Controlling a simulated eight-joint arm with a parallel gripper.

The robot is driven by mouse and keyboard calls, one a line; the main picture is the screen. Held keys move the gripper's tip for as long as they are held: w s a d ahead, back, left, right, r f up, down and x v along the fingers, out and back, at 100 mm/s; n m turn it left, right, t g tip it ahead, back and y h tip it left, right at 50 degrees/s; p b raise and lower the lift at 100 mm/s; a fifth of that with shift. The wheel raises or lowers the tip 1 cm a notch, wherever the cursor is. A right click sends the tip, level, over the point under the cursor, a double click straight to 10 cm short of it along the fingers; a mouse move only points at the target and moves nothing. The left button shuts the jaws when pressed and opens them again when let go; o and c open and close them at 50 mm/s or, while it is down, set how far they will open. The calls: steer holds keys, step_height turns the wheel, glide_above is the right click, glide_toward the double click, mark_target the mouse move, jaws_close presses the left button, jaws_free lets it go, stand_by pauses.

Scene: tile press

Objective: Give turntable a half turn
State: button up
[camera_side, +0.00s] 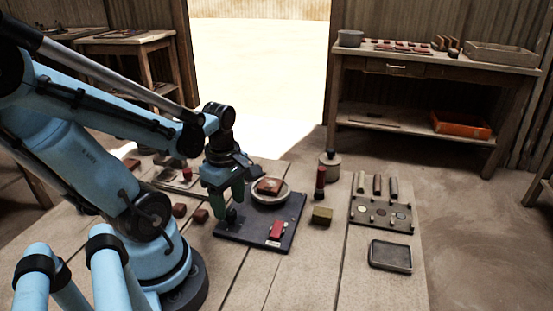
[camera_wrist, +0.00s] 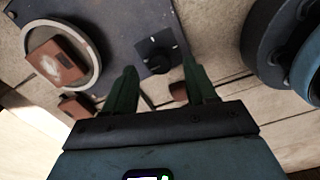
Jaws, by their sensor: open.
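The turntable (camera_side: 284,197) is a round, pale-rimmed disc on a dark blue-grey base plate (camera_side: 250,238); it shows at the upper left in the wrist view (camera_wrist: 94,75). A reddish-brown tile (camera_side: 269,186) with a pale mark lies on it, also in the wrist view (camera_wrist: 56,62). A black knob (camera_wrist: 159,51) with white tick marks around it sits on the plate beside the turntable. My gripper (camera_side: 228,205) is open and empty, pointing down at the knob. In the wrist view its green fingers (camera_wrist: 159,62) stand either side of the knob; contact cannot be told.
Brown blocks (camera_side: 200,215) lie left of the plate. To the right are a dark-red upright stamp (camera_side: 320,182), a lidded pot (camera_side: 330,164), an olive block (camera_side: 322,215), a rack (camera_side: 372,222) and an empty dark tray (camera_side: 390,268).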

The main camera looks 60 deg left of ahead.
mark_target(230, 211)
step_height(230, 211, up, 10)
stand_by(0.7)
steer(key=shift+f, duration=0.1)
steer(key=w+d+f+m+t, duration=0.1)
steer(key=w+d+m+t, duration=0.6)
steer(key=m, duration=1.7)
steer(key=w+d, duration=0.3)
steer(key=w, duration=0.2)
